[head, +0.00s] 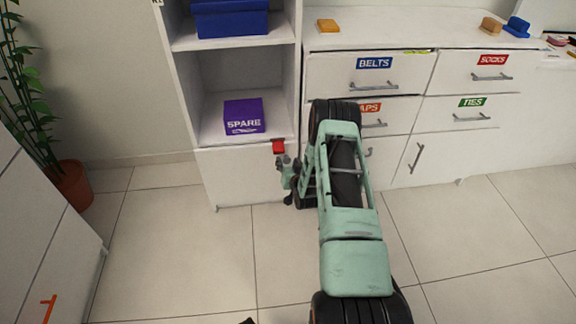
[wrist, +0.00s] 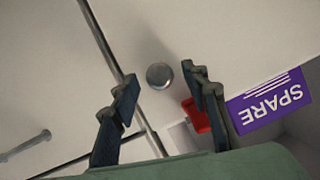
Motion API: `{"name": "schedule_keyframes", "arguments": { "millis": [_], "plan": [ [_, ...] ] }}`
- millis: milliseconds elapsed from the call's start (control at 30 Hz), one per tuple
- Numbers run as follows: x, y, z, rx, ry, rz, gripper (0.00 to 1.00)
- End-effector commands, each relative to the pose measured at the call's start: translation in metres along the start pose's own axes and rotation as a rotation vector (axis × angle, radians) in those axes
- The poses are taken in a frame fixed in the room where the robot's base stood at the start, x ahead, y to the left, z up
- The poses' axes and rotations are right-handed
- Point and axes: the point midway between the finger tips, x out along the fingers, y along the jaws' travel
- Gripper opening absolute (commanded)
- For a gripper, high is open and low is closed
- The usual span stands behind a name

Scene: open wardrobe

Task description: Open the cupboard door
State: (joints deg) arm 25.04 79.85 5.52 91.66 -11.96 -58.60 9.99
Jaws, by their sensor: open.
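The white cupboard door (head: 238,180) is the low panel under the open shelves in the head view. It looks closed. In the wrist view the door (wrist: 220,40) fills the upper middle and carries a round grey knob (wrist: 159,76). My gripper (head: 287,178) is at the door's right edge in the head view, where my arm hides the knob. In the wrist view my gripper (wrist: 160,80) is open, with a finger on either side of the knob in the picture. I cannot tell whether either finger touches it.
A red block (head: 279,147) sits at the door's top right corner, close to my gripper. A purple SPARE box (head: 243,116) stands on the shelf above. The drawer unit (head: 410,65) with bar handles adjoins on the right. Tiled floor (head: 170,240) is clear on the left.

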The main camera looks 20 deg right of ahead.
Motion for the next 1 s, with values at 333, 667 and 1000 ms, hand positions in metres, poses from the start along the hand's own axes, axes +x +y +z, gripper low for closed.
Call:
{"name": "schedule_keyframes", "arguments": {
  "millis": [333, 667, 1000],
  "plan": [
    [0.0027, -0.0003, 0.0, 0.001, 0.0, 0.0, 0.39],
    [0.0026, -0.0001, 0.0, 0.0, 0.0, 0.0, 0.03],
    [0.0009, -0.0009, 0.0007, 0.001, -0.001, 0.001, 0.0]
  ]
}}
